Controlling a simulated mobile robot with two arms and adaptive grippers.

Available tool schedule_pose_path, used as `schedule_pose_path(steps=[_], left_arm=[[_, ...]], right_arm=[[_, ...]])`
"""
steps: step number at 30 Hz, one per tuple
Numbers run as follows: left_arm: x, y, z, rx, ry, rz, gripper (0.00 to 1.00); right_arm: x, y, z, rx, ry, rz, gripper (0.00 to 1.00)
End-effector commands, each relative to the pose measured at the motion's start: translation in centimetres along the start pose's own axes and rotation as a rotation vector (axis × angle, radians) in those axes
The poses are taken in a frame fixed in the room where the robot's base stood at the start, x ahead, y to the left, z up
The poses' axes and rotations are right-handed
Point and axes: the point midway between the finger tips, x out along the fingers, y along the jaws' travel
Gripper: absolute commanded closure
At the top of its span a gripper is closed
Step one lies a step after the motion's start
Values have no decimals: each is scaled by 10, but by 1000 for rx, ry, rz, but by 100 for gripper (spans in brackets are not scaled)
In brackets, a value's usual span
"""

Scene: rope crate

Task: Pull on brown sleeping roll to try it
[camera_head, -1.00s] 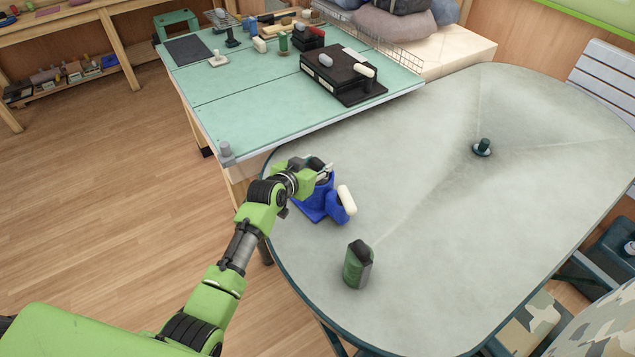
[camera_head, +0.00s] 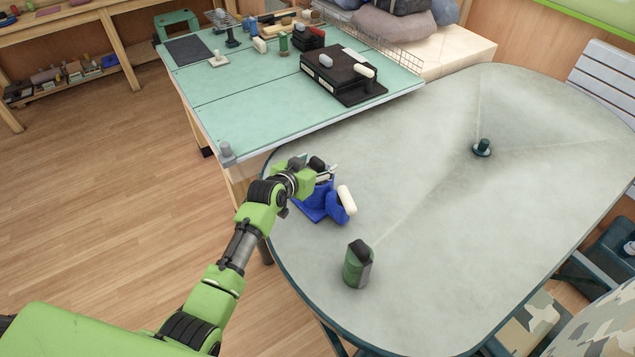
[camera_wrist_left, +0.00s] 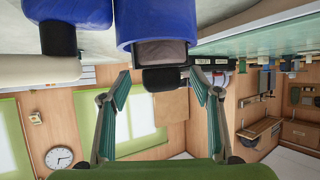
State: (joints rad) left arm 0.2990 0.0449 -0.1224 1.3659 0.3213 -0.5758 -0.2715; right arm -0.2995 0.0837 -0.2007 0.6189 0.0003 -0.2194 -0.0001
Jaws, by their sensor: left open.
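A blue holder (camera_head: 322,207) with a white rounded grip stands on the near left end of the grey table (camera_head: 430,260). In the left wrist view, a brown-grey piece (camera_wrist_left: 160,52), which looks like the brown sleeping roll, sits in the blue holder (camera_wrist_left: 155,18). Its black end (camera_wrist_left: 165,79) sticks out. The black end also shows in the head view (camera_head: 317,163). My left gripper (camera_head: 326,174) is at the holder. In the left wrist view its open fingers (camera_wrist_left: 162,82) stand either side of the black end, with gaps visible. The right gripper is out of view.
A green roll-like object with a black top (camera_head: 357,267) stands near the table's front. A green-topped bench (camera_head: 240,125) behind carries a black box (camera_head: 335,72) and several small items. The table's middle is clear.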

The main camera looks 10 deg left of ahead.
Motion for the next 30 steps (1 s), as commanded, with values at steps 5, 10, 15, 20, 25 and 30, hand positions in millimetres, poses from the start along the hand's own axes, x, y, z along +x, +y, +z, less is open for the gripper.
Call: schedule_pose_path(steps=[5,10,15,20,25,30], left_arm=[[-10,0,0,2,1,0,43],[-34,-1,0,2,2,-1,43],[-63,-1,0,2,2,-1,43],[-89,0,-1,2,4,-1,43],[-110,0,-1,1,5,-1,43],[-119,0,-1,1,3,-1,43]], right_arm=[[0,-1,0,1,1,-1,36],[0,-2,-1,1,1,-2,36],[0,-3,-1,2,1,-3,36],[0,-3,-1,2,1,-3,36],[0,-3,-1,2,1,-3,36],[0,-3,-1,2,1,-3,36]])
